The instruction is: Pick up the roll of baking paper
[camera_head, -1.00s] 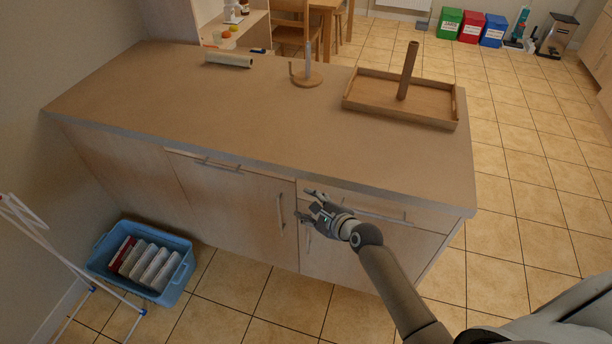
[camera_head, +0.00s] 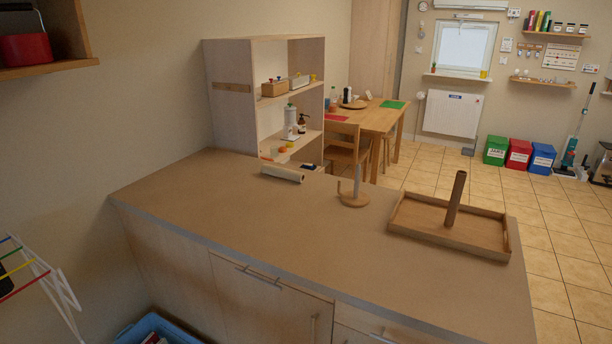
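A pale, whitish roll (camera_head: 282,174), which looks like the roll of baking paper, lies on its side near the far edge of the wooden counter (camera_head: 230,215), left of its middle. A brown upright cylinder (camera_head: 455,199) stands in a wooden tray (camera_head: 425,232) on the right part of the counter; I cannot tell what it is. Neither of my grippers shows in the head view now.
A wooden stand (camera_head: 355,198) with a round base and upright post is between the roll and the tray. An open shelf unit (camera_head: 228,100) rises behind the counter's far left. The counter's front and left are bare. A drying rack (camera_head: 55,285) stands at the lower left.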

